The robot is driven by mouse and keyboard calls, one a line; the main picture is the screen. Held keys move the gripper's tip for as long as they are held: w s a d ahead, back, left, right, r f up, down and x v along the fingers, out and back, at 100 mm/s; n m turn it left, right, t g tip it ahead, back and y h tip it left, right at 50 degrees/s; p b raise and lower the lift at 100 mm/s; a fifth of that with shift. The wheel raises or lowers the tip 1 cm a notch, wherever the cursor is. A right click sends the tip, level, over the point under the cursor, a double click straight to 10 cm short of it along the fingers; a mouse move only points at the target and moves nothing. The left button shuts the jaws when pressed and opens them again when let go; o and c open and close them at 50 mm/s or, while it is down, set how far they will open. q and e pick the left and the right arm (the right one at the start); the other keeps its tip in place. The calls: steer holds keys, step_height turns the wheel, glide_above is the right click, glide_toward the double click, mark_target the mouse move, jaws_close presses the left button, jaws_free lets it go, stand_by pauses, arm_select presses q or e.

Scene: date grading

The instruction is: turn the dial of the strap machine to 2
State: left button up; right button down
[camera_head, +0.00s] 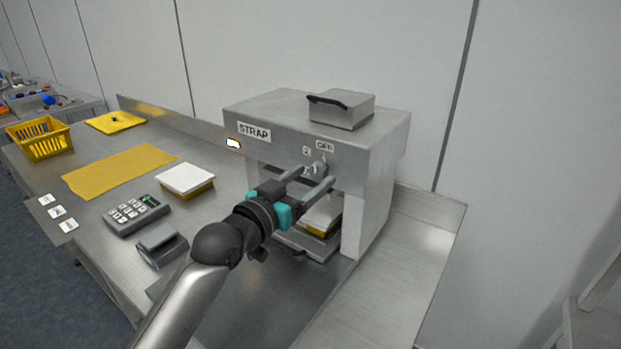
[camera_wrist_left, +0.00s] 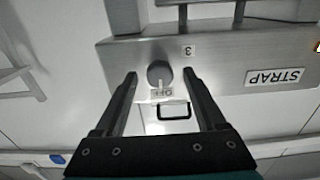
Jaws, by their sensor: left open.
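The strap machine (camera_head: 376,160) is a grey metal housing with a STRAP label on its front. Its dial (camera_head: 321,168) is a small grey knob beside number labels and an OFF label. In the left wrist view the round dial (camera_wrist_left: 159,73) has a pale pointer that appears to face the OFF label (camera_wrist_left: 162,94). My left gripper (camera_head: 314,177) is open in front of the dial. In the wrist view its fingers lie on either side of the dial with gaps; contact cannot be told. The fingers partly hide the dial and labels in the head view.
A yellow box with a pale top (camera_head: 320,218) sits in the machine's opening. A grey box (camera_head: 342,108) is on top of the machine. On the bench are a keypad device (camera_head: 137,214), a white-topped yellow box (camera_head: 186,179), a yellow mat (camera_head: 120,171) and a yellow basket (camera_head: 40,139).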

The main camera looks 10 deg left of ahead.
arm_select(q)
steer(key=shift+w+d, duration=0.15)
steer(key=shift+w, duration=0.15)
steer(key=shift+c, duration=0.3)
jaws_close()
